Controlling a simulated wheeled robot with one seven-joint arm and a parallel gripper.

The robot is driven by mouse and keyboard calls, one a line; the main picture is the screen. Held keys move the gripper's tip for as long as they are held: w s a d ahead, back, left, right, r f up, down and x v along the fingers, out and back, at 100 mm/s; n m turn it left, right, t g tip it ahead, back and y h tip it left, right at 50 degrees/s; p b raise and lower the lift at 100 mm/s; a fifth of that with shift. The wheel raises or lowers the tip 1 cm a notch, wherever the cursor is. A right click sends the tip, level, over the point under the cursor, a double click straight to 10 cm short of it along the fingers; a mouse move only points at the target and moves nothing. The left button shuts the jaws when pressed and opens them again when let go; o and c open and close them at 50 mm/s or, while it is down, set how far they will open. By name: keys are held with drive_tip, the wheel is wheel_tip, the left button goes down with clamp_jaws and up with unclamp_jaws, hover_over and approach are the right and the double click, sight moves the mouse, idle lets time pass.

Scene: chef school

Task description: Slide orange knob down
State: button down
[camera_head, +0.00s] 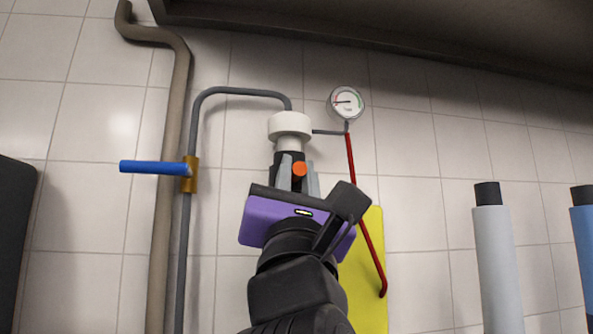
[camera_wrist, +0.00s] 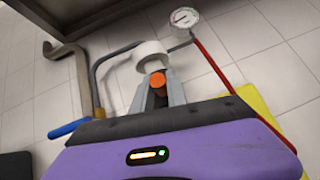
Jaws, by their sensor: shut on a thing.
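The orange knob (camera_head: 299,168) is a small round button on a dark body below a white round fitting (camera_head: 290,124) on the tiled wall. In the wrist view the orange knob (camera_wrist: 157,78) shows between the two grey fingers. My gripper (camera_head: 297,166), with a purple body, reaches up from below. Its fingers stand on either side of the knob's dark body and are shut on it. The wrist view shows my gripper (camera_wrist: 159,92) with the knob facing the camera. The exact finger contact behind the knob is hidden.
A grey pipe with a blue lever (camera_head: 155,168) runs at left, beside a thicker brown pipe (camera_head: 168,200). A pressure gauge (camera_head: 346,103) and a red tube (camera_head: 366,232) are at right, near a yellow board (camera_head: 366,285). A dark hood (camera_head: 420,30) overhangs above.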

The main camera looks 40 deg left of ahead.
drive_tip(key=c, duration=1.3)
unclamp_jaws()
drive_tip(key=shift+w+f, duration=0.1)
drive_tip(key=shift+f, duration=0.05)
drive_tip(key=b+v, duration=0.2)
drive_tip(key=v, duration=0.6)
drive_tip(key=shift+w, duration=0.1)
